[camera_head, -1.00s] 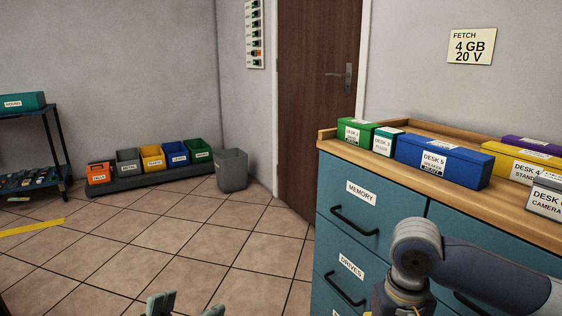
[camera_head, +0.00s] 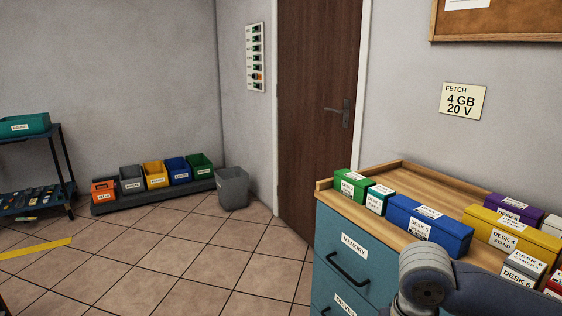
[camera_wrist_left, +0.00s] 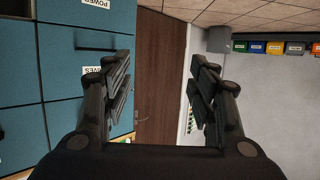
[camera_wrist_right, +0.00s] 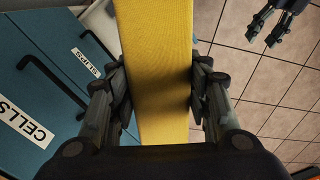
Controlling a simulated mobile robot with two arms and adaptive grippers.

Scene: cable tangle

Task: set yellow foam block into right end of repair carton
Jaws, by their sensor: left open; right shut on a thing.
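In the right wrist view my right gripper (camera_wrist_right: 160,100) is shut on the yellow foam block (camera_wrist_right: 158,45). The block runs from between the fingers out past the top edge of the picture. My left gripper (camera_wrist_left: 160,85) is open and empty in its own wrist view. Its fingers also show at the upper right of the right wrist view (camera_wrist_right: 268,24). In the head view only part of my right arm shows at the lower right, and neither gripper is in sight. I see nothing that I can identify as the repair carton.
A teal drawer cabinet (camera_head: 342,262) with several labelled boxes on its wooden top stands at the right. A grey bin (camera_head: 232,188) stands near the brown door (camera_head: 310,100). Coloured bins (camera_head: 156,175) line the wall. A shelf cart (camera_head: 66,165) is at the left. Open tiled floor (camera_head: 170,240) lies between.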

